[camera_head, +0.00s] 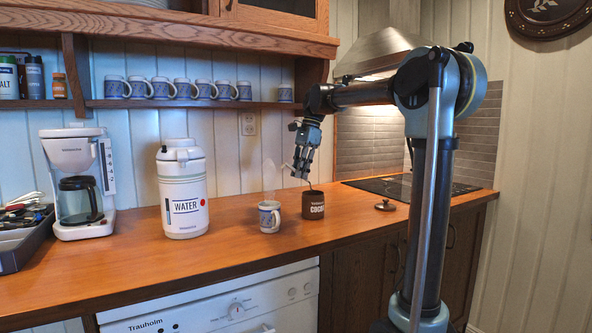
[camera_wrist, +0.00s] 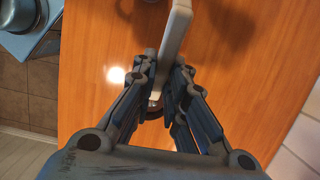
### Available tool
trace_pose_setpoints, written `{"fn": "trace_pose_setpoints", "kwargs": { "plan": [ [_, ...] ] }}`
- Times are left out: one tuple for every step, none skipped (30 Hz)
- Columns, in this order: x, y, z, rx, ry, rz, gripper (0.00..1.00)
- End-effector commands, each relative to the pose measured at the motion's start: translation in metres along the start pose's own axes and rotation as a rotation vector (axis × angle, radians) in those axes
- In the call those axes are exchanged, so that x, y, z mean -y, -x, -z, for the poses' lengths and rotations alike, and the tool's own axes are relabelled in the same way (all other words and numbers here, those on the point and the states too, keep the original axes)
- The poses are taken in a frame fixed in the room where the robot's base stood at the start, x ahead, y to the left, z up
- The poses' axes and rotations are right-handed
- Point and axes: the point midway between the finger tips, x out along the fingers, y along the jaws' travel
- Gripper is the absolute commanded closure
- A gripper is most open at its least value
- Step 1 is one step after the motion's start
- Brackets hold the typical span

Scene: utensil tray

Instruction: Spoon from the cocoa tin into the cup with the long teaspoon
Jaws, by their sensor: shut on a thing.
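The dark brown cocoa tin (camera_head: 313,208) stands open on the counter, with white lettering on its front. The white and blue cup (camera_head: 269,217) stands just left of it, with faint steam above. My gripper (camera_head: 301,172) is above the tin, pointing down. It is shut on the long teaspoon, whose pale handle (camera_wrist: 174,45) sticks out from between the fingers in the wrist view. The spoon's thin lower end (camera_head: 310,186) reaches down to the tin's mouth in the head view. Its bowl is hidden, so I cannot tell what it carries. The fingers (camera_wrist: 158,90) hide most of the tin.
A small dark lid (camera_head: 385,205) lies on the counter right of the tin, near the black hob (camera_head: 420,187). A white water flask (camera_head: 182,190), a coffee maker (camera_head: 78,180) and a utensil tray (camera_head: 22,245) stand to the left. The counter's front is clear.

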Motion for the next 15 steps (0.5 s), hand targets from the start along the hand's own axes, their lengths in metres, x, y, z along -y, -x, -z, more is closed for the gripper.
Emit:
{"fn": "trace_pose_setpoints", "kwargs": {
  "plan": [
    [0.0, -0.001, 0.005, 0.023, -0.004, 0.002, 1.0],
    [0.0, -0.002, 0.007, 0.036, -0.004, 0.002, 1.0],
    [0.0, -0.005, 0.007, 0.041, -0.001, 0.002, 1.0],
    [0.0, -0.007, 0.008, 0.039, -0.001, 0.002, 1.0],
    [-0.001, -0.009, 0.009, 0.038, -0.001, 0.002, 1.0],
    [-0.001, -0.011, 0.011, 0.038, -0.001, 0.002, 1.0],
    [-0.001, -0.013, 0.012, 0.038, -0.001, 0.002, 1.0],
    [-0.001, -0.015, 0.013, 0.037, -0.001, 0.002, 1.0],
    [-0.001, -0.018, 0.014, 0.037, -0.001, 0.002, 1.0],
    [-0.001, -0.02, 0.015, 0.037, -0.001, 0.002, 1.0],
    [-0.001, -0.022, 0.016, 0.037, -0.001, 0.002, 1.0],
    [-0.001, -0.024, 0.018, 0.037, -0.001, 0.002, 1.0],
    [-0.001, -0.026, 0.019, 0.037, -0.001, 0.002, 1.0],
    [-0.001, -0.028, 0.02, 0.036, -0.001, 0.002, 1.0],
    [-0.001, -0.031, 0.021, 0.036, -0.002, 0.002, 1.0]
  ]
}}
